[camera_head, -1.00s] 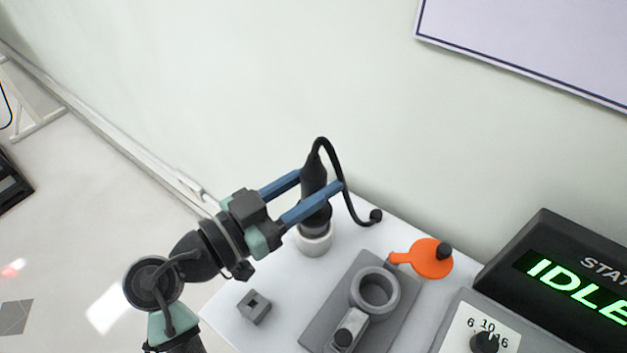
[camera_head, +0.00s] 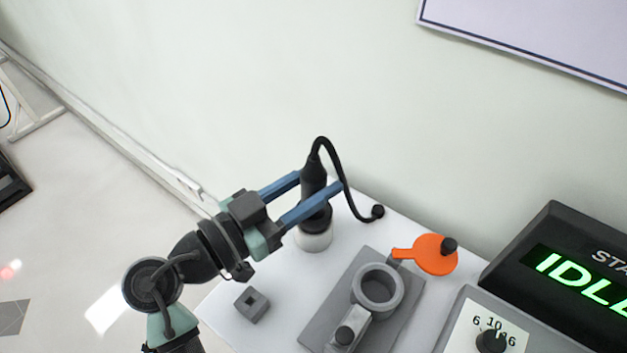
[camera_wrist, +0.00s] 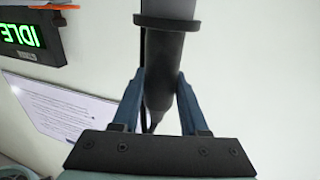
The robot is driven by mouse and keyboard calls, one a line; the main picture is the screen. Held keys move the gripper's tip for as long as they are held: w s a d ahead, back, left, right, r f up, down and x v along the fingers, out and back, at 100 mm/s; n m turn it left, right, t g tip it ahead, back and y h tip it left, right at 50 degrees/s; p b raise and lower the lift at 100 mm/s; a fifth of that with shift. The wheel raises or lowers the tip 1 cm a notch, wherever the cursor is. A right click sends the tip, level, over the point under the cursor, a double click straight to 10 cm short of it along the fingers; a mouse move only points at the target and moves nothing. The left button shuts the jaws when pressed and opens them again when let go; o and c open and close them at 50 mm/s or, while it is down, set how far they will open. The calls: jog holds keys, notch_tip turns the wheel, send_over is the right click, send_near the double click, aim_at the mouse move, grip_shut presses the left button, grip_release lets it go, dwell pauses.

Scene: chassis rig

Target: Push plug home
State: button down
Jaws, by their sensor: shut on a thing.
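The black plug (camera_head: 314,192) stands upright at the back left of the white table, its cable arching from its top to a black knob on the right. My gripper (camera_head: 321,181) is shut on the plug's body, one blue finger on each side. The wrist view also shows the plug (camera_wrist: 165,60) between the fingers. A grey socket ring (camera_head: 377,288) stands on a grey plate (camera_head: 401,322) to the right, its opening empty.
An orange cap (camera_head: 434,254) with a black knob lies beside the socket. A small grey block with a square hole (camera_head: 252,304) sits at front left. A black display (camera_head: 560,270) reading IDLE and a dial panel (camera_head: 474,328) stand at right. The wall is behind.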

jog(key=shift+f+b, duration=0.75)
jog(key=shift+b, duration=0.05)
jog(key=shift+c, duration=2.1)
grip_release()
jog(key=shift+o, duration=0.3)
jog(key=shift+f, duration=0.15)
jog(key=shift+a, duration=0.1)
jog(key=b+v, duration=0.1)
jog(key=v, duration=1.2)
